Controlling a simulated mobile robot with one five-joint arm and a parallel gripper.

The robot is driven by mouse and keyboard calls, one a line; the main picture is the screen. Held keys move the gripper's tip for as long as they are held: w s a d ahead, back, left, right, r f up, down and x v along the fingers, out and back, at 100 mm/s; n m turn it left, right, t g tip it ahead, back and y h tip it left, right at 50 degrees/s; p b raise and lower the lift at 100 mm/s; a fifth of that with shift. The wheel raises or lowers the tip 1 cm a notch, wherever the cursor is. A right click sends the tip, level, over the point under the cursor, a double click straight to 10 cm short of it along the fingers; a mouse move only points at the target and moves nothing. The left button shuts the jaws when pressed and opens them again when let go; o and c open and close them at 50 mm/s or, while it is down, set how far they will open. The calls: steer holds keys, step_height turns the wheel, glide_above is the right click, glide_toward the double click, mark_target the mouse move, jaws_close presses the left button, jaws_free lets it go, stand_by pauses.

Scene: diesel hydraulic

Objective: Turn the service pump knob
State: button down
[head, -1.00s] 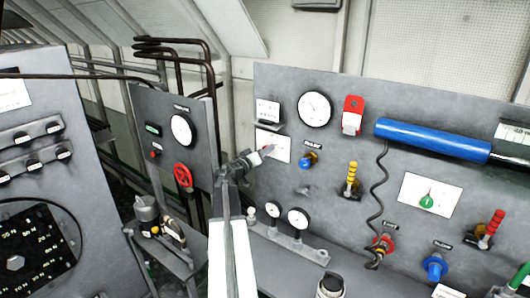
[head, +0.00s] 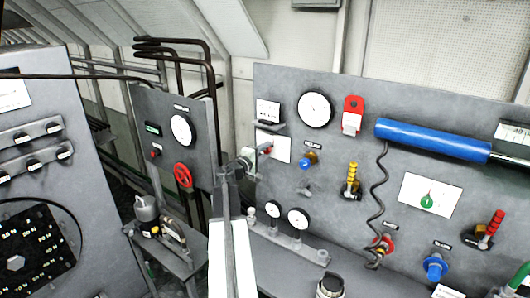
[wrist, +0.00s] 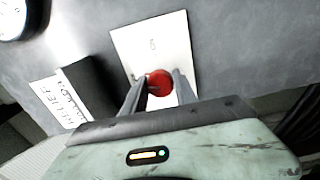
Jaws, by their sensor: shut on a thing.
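A round red knob (wrist: 159,78) sits on a white plate (wrist: 150,45) on the grey panel. In the head view the knob (head: 266,149) shows small at my gripper's tip, on the white plate (head: 280,145) at the panel's left. My gripper (wrist: 158,86) has one finger on each side of the knob and is shut on it. The gripper (head: 258,152) reaches in from the left in the head view. No readable service pump label shows, and the knob's far side is hidden.
A blue knob (head: 307,162), a yellow-handled lever (head: 352,175) and gauges (head: 314,110) are to the right.

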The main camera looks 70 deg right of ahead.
steer(key=shift+w+n, duration=0.1)
steer(key=shift+n, duration=1.1)
steer(key=shift+r, duration=0.1)
steer(key=c, duration=1)
jaws_free()
steer(key=shift+o, duration=0.2)
steer(key=v, duration=0.7)
steer(key=shift+a, duration=0.35)
steer(key=shift+w, duration=0.1)
